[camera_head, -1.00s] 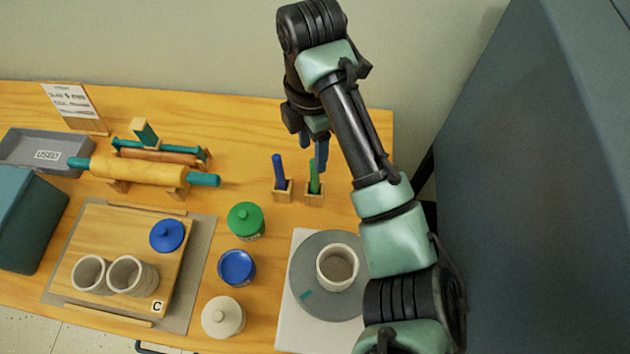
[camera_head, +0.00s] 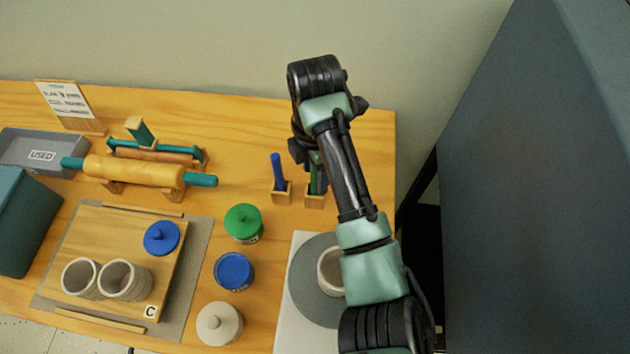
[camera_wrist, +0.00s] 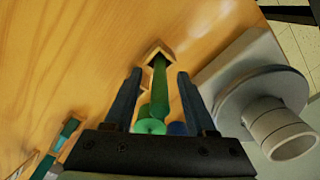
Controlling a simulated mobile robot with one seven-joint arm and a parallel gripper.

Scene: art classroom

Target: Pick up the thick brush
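A green brush (camera_head: 314,184) stands upright in a small wooden holder (camera_head: 314,202) near the back right of the table. A blue brush (camera_head: 278,172) stands in a similar holder to its left. The pictures do not clearly show which is thicker. In the wrist view, the green brush (camera_wrist: 160,88) rises from its holder (camera_wrist: 157,50) between the two fingers of my gripper (camera_wrist: 159,74). The fingers are apart, with visible gaps on both sides of the brush. In the head view, my wrist and forearm cover most of the gripper.
The pottery wheel (camera_head: 305,292) with a pale cup (camera_head: 328,268) is nearer me. A green jar (camera_head: 243,222), a blue jar (camera_head: 234,271) and a white jar (camera_head: 219,323) stand left of it. A rolling pin (camera_head: 135,171) lies further left. A wall is behind.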

